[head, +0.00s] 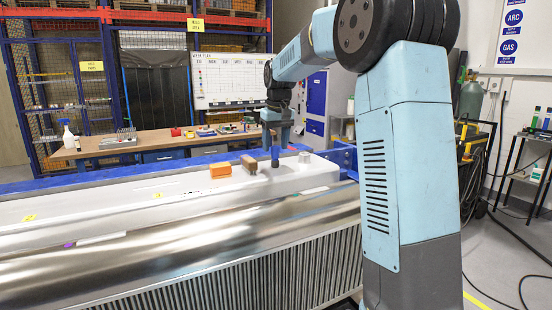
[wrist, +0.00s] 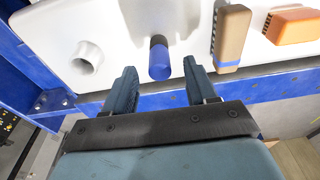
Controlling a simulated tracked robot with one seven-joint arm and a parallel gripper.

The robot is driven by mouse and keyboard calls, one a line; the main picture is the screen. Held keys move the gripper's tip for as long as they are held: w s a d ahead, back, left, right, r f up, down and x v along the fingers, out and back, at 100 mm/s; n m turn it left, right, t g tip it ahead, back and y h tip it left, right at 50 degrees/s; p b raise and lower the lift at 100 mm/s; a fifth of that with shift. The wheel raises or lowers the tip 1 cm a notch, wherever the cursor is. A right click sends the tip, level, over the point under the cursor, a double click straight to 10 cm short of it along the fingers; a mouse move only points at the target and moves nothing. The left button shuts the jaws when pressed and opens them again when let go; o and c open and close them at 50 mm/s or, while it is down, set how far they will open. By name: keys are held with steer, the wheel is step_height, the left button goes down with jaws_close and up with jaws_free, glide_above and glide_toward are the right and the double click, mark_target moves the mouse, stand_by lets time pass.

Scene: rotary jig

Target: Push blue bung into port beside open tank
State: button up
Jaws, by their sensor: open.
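The blue bung (wrist: 159,60) stands on the white top of the jig and is a short round cylinder. In the wrist view it lies between the tips of my gripper (wrist: 160,68), whose two fingers are apart with a gap on each side of it. In the head view my gripper (head: 276,138) points down over the bung (head: 275,161). A white raised stub with a round hole (wrist: 86,59), which looks like a port, is left of the bung in the wrist view; the stub (head: 304,157) is to its right in the head view. I cannot make out an open tank.
A blue beam (wrist: 262,88) runs along the edge of the white top (head: 110,195). A workbench (head: 165,147) stands behind.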

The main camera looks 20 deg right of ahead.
steer(key=shift+w+f, duration=0.15)
steer(key=shift+f, duration=0.85)
jaws_close()
